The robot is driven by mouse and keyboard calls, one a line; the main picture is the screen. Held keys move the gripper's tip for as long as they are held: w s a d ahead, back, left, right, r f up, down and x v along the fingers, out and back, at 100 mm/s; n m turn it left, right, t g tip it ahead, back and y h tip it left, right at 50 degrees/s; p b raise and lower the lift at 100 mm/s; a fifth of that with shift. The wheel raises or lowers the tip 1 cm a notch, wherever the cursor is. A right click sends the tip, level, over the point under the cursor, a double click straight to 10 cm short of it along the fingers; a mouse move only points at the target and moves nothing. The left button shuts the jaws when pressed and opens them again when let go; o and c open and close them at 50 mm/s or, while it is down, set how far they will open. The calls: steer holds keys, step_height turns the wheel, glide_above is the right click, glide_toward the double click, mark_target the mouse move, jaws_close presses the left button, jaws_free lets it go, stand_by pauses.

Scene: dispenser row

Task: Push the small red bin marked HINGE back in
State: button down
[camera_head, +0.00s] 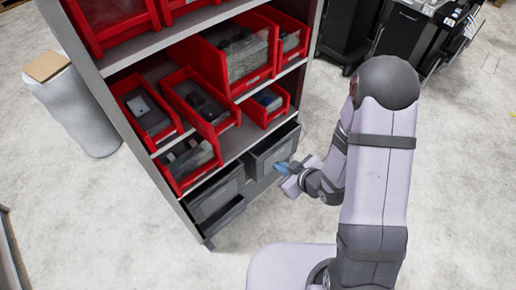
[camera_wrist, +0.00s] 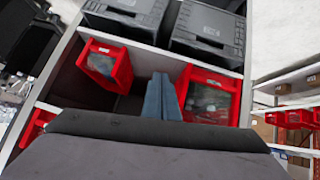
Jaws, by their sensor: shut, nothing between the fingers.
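Red bins stand on the shelf rack in the head view; no label is readable, so I cannot tell which is marked HINGE. One narrow red bin (camera_head: 211,124) on the middle shelf juts out past its shelf edge, beyond the bin (camera_head: 145,110) to its left. My gripper (camera_head: 283,168), with blue fingers, is shut and empty in front of the lower right grey drawer, below and right of the jutting bin. In the wrist view the shut fingers (camera_wrist: 162,97) lie between two red bins, one left (camera_wrist: 122,67) and one right (camera_wrist: 208,96).
Two grey drawers fill the bottom of the rack, left (camera_head: 215,197) and right (camera_head: 272,152). A lower-shelf red bin (camera_head: 188,162) sits at left, another (camera_head: 266,102) at right. A grey barrel (camera_head: 80,110) stands left of the rack. The floor in front is clear beside my arm.

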steer(key=s+a+r+t+y+p, duration=0.2)
steer(key=s+a+r+y+p, duration=0.15)
steer(key=a+r, duration=0.25)
steer(key=t+y+p, duration=0.2)
steer(key=t+y, duration=0.1)
steer(key=y, duration=0.1)
glide_toward(227, 129)
steer(key=shift+m, duration=0.4)
steer(key=shift+b+x, duration=2.7)
steer(key=shift+x, duration=0.25)
steer(key=shift+r, duration=0.15)
steer(key=shift+a, duration=0.15)
steer(key=shift+b+x, duration=0.4)
steer(key=shift+x, duration=4.25)
steer(key=shift+b+v, duration=0.55)
steer(key=shift+v, duration=3.95)
